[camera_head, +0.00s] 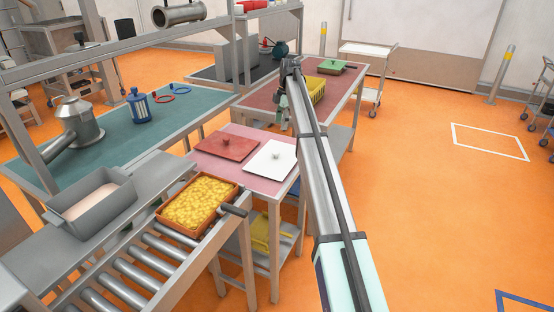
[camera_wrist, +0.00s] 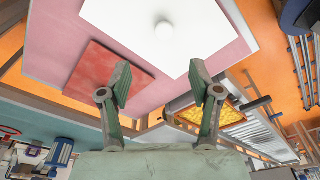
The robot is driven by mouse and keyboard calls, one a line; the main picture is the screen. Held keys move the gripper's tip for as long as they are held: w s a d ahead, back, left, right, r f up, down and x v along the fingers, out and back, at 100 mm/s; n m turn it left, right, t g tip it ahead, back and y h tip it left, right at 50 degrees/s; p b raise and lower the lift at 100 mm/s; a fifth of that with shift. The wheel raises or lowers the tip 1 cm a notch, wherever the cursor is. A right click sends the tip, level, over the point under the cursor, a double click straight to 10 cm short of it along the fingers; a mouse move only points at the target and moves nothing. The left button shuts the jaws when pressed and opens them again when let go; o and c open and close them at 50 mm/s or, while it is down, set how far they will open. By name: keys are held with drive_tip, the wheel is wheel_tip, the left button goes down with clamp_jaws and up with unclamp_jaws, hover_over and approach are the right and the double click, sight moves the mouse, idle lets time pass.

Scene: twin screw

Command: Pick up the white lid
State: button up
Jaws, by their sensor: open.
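The white lid (camera_head: 271,159) is a flat square plate with a small round knob in its middle. It lies on the pink table (camera_head: 210,174), right of a red lid (camera_head: 227,146) with its own knob. In the wrist view the white lid (camera_wrist: 165,30) fills the top middle, with its knob above and between my fingertips. My gripper (camera_wrist: 160,82) is open and empty, its two green fingers spread apart. No finger touches the knob in that view.
An orange crate of yellow pieces (camera_head: 200,203) stands on the roller conveyor (camera_head: 150,262) in front of the pink table. A grey bin (camera_head: 92,204) is at its left. Orange floor is clear at right.

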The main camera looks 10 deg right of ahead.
drive_tip(key=p, duration=0.2)
hover_over(276, 151)
drive_tip(key=d, duration=0.1)
drive_tip(key=f, duration=0.9)
drive_tip(key=shift+w, duration=0.3)
drive_tip(key=shift+s+a+f+p, duration=0.2)
drive_tip(key=shift+f+p, duration=0.35)
drive_tip(key=shift+f, duration=0.1)
drive_tip(key=f, duration=0.1)
drive_tip(key=f+p, duration=0.1)
drive_tip(key=f, duration=0.1)
drive_tip(key=shift+s+a, duration=0.25)
drive_tip(key=shift+a, duration=0.1)
drive_tip(key=shift+f, duration=0.5)
clamp_jaws()
